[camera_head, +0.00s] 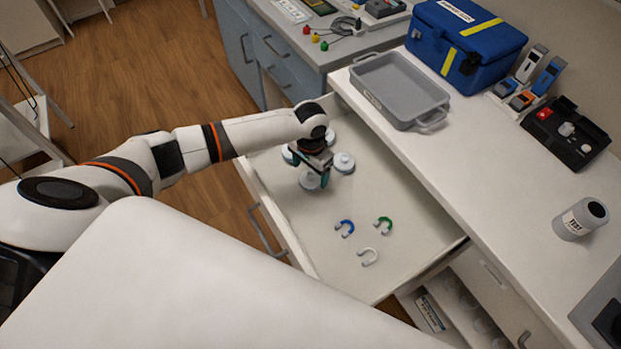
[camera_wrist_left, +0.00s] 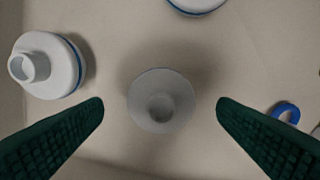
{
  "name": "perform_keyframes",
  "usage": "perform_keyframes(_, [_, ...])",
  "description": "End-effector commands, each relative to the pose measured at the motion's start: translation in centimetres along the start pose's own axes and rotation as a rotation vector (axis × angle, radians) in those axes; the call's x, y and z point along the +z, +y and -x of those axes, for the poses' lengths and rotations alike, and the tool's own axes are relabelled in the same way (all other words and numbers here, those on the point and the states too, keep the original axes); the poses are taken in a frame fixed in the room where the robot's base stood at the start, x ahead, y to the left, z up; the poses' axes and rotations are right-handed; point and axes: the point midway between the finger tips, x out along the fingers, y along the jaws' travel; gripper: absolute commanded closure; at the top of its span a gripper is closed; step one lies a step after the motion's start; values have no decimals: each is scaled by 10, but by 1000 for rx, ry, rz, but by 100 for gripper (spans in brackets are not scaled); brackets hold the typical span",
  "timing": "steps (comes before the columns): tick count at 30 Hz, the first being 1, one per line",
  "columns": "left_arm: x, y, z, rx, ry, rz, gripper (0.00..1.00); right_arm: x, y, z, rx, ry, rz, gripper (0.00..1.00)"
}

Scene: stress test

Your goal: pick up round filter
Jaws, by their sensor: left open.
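Several round filters, pale discs with a short neck, lie in the open drawer in the head view; one (camera_head: 344,163) is right of my left gripper (camera_head: 314,164) and another (camera_head: 310,181) is just below it. The gripper partly hides the group. In the left wrist view, a plain grey-white round filter (camera_wrist_left: 161,100) lies centred between the two dark green fingers of my left gripper (camera_wrist_left: 161,106). The fingers are apart and empty, with visible gaps on both sides. A blue-banded filter (camera_wrist_left: 48,66) lies at the left, and another (camera_wrist_left: 197,4) is cut by the top edge. My right gripper is not in view.
The drawer (camera_head: 300,235) also holds blue (camera_head: 345,228), green (camera_head: 383,224) and white (camera_head: 368,257) horseshoe-shaped pieces. The counter beside it bears a grey tray (camera_head: 400,88), a blue case (camera_head: 465,45) and a labelled container (camera_head: 580,219). Bare drawer floor surrounds the horseshoe pieces.

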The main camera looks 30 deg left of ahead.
Motion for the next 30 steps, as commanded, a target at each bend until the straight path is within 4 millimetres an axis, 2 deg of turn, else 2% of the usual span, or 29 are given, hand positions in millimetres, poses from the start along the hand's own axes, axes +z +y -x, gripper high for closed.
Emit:
perform_keyframes(3, [0, -1, -17, 0, 2, 1, 19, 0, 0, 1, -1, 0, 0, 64])
perform_keyframes(6, [0, -1, -24, 1, 1, 0, 19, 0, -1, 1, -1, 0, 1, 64])
perform_keyframes(13, [0, -1, -26, 1, -1, -1, 19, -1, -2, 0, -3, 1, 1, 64])
perform_keyframes(14, [0, -1, -26, 1, 0, -1, 22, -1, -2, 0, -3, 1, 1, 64])
perform_keyframes(22, [0, -1, -25, 1, 0, 0, 66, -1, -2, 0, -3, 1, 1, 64])
perform_keyframes(30, [0, -1, -25, 1, -1, 0, 67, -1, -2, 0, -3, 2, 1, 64])
